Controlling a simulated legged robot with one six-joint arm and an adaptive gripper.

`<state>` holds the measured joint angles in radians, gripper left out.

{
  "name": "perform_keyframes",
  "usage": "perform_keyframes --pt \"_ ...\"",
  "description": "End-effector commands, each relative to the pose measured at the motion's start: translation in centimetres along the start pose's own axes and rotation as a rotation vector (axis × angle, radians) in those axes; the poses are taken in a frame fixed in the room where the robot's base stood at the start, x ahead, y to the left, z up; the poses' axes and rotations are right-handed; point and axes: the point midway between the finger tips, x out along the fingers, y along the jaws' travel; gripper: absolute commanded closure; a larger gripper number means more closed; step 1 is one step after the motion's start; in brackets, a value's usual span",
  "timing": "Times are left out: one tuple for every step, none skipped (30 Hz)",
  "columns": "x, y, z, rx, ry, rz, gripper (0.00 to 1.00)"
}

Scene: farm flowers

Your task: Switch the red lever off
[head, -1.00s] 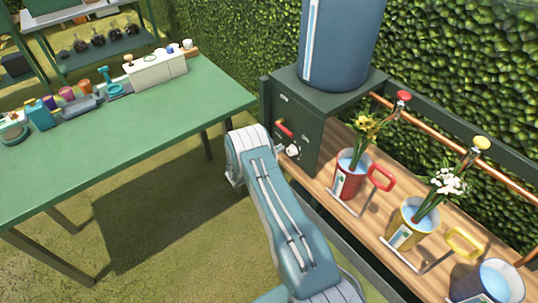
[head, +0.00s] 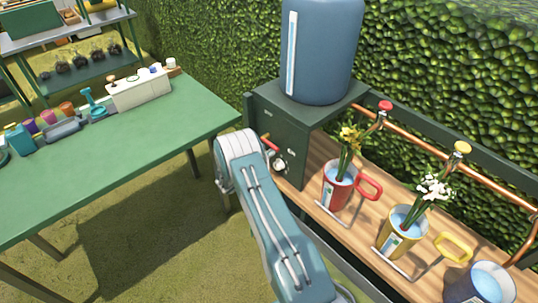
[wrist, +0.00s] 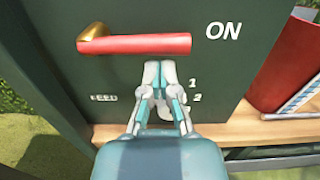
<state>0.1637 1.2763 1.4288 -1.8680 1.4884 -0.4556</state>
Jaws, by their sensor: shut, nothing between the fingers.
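The red lever (wrist: 140,44) is on the dark green cabinet front (wrist: 230,75). In the wrist view it lies horizontal, with its brass pivot (wrist: 93,35) at the left and its free end at the right, beside the word "ON". In the head view the lever (head: 270,143) shows just past my arm. My gripper (wrist: 159,64) is shut and empty, its fingertips just below the lever's middle. I cannot tell whether they touch it. A white knob behind the fingers is partly hidden, near the marks 1 and 2. My gripper is hidden by my arm in the head view.
A blue tank (head: 322,50) stands on the cabinet. Red (head: 336,190) and yellow (head: 398,230) watering pots with flowers stand on the wooden bench to the right. A green table (head: 130,150) is at left. Grass lies between table and bench.

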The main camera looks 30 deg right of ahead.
Motion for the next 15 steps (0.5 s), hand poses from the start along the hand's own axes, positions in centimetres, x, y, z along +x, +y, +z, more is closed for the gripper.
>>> perform_keyframes --pt "0.02 -0.03 0.08 -0.009 0.000 0.000 1.00" --pt "0.02 -0.04 0.09 -0.012 0.000 0.001 1.00" --pt "0.02 -0.04 0.12 -0.017 0.000 0.001 1.00" --pt "0.02 -0.05 0.14 -0.021 0.000 0.001 1.00" --pt "0.02 -0.06 0.17 -0.026 0.000 0.001 1.00" --pt "0.02 -0.07 0.20 -0.031 0.000 0.002 1.00" --pt "0.02 -0.08 0.23 -0.035 0.000 0.002 1.00" --pt "0.02 -0.09 0.26 -0.040 0.000 0.002 1.00" --pt "0.03 -0.10 0.30 -0.046 0.000 0.002 1.00" --pt "0.03 -0.11 0.32 -0.051 0.000 0.003 1.00" --pt "0.03 -0.12 0.35 -0.056 0.000 0.003 1.00" --pt "0.03 -0.13 0.40 -0.064 0.000 0.003 1.00" --pt "0.04 -0.14 0.43 -0.069 0.000 0.004 1.00" --pt "0.04 -0.15 0.46 -0.074 0.000 0.004 1.00" --pt "0.04 -0.16 0.51 -0.082 0.000 0.004 1.00"
